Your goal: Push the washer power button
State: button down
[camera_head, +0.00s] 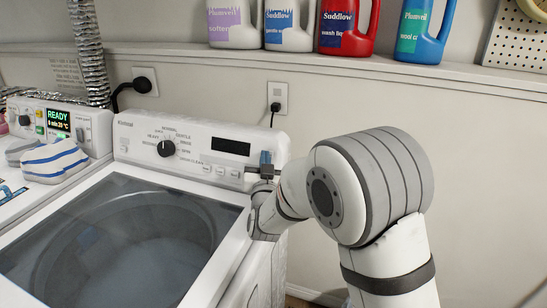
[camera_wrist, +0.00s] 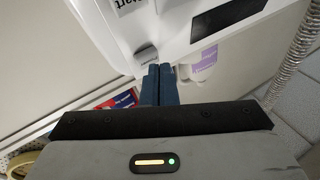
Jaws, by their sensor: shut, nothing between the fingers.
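The washer (camera_head: 215,195) is a white top-loader with a glass lid. Its rear control panel has a dial (camera_head: 166,148), a dark display (camera_head: 230,147) and a row of small buttons (camera_head: 220,171). My gripper (camera_head: 265,158) is at the right end of this panel, its blue fingers shut and empty. In the wrist view the fingertips (camera_wrist: 159,67) are close beside a grey button (camera_wrist: 146,53) on the white panel; I cannot tell whether they touch it. Part of a printed label shows above that button. My gripper hides the panel's right end in the head view.
A second machine (camera_head: 95,133) at left has a lit READY display and a striped cloth (camera_head: 55,160) on top. Bottles (camera_head: 345,27) stand on the ledge behind. A wall outlet (camera_head: 278,98) with a plug is behind the panel. Open wall space lies to the right.

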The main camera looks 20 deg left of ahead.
jog(key=shift+w+f+b, duration=0.1)
jog(key=shift+w+b, duration=0.2)
jog(key=shift+b, duration=0.05)
jog(key=shift+s, duration=0.1)
jog(key=shift+s+b, duration=0.25)
jog(key=shift+b, duration=0.3)
jog(key=shift+s+r, duration=0.15)
jog(key=shift+r, duration=0.05)
jog(key=s, duration=0.1)
jog(key=s+r, duration=0.1)
jog(key=s, duration=0.3)
jog(key=shift+s+a+r+b, duration=0.2)
jog(key=shift+s+r+b, duration=0.05)
jog(key=shift+r+b, duration=0.15)
jog(key=shift+d, duration=0.1)
